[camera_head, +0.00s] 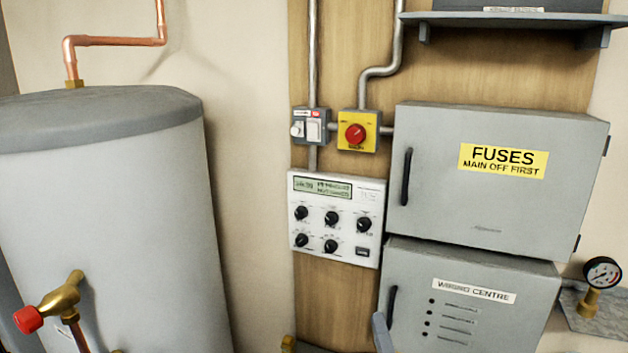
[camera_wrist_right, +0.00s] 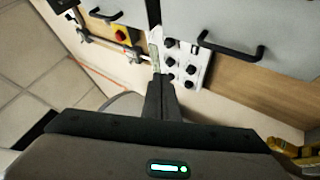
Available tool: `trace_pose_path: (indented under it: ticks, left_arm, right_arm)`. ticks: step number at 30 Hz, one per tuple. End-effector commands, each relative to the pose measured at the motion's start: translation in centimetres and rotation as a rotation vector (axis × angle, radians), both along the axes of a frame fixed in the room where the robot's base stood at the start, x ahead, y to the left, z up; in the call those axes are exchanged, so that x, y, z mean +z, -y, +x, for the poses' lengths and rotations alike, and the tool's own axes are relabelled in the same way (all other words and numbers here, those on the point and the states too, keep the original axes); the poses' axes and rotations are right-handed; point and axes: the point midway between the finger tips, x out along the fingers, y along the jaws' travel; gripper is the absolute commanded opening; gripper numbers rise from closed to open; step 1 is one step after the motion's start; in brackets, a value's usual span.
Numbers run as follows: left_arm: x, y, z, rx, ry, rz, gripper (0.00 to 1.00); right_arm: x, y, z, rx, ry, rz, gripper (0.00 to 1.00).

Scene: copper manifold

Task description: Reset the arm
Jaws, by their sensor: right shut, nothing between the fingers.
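My right gripper (camera_wrist_right: 161,80) shows in the right wrist view. Its two dark fingers are together, with nothing between them. They point towards the white control panel (camera_wrist_right: 182,62), whose left edge is beside the fingertips in that picture; I cannot tell the gap. In the head view the same panel (camera_head: 337,218) hangs on the wooden board. A small pale blue-grey piece at the bottom edge of the head view, in front of the wiring centre box (camera_head: 465,300), may be part of my right arm. My left gripper is not in view.
A grey fuse box (camera_head: 430,190) with a black handle is above the wiring centre. A red-and-yellow switch (camera_head: 357,132) is above the panel. A large grey tank (camera_head: 110,210) with a red-capped brass valve (camera_head: 55,303) fills the left. A pressure gauge (camera_head: 602,272) is at right.

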Motion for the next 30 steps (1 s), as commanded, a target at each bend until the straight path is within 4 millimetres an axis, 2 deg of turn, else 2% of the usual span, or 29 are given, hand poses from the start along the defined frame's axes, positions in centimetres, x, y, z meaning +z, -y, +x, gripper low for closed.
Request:
trace_pose_path:
  ticks: [3,6,10,14,17,20,23,24,30]
  left_arm:
    - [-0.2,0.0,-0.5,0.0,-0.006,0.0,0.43]
    - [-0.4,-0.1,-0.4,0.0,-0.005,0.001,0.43]
    - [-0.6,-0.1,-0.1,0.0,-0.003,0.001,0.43]
    - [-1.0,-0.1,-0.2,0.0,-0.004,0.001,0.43]
    - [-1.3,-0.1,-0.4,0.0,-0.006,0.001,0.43]
    - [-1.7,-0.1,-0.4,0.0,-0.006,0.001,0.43]
    - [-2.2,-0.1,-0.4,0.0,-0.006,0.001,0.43]
    - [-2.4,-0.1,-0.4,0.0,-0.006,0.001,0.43]
    - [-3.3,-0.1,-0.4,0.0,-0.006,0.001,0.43]
  right_arm:
    - [-1.8,-0.1,0.4,0.012,-0.036,0.019,0.0]
    - [-3.2,-0.1,0.7,0.022,-0.068,0.037,0.0]
    - [-6.1,-0.2,1.2,0.041,-0.129,0.072,0.0]
    - [-10.1,-0.3,1.7,0.062,-0.212,0.119,0.0]
    - [-13.8,-0.4,1.9,0.078,-0.29,0.164,0.0]
    - [-19.0,-0.3,1.9,0.093,-0.395,0.228,0.0]
    - [-25.3,-0.3,1.4,0.103,-0.522,0.306,0.0]
    - [-27.9,-0.2,1.0,0.105,-0.574,0.338,0.0]
    - [-40.1,0.4,-2.3,0.084,-0.82,0.503,0.0]
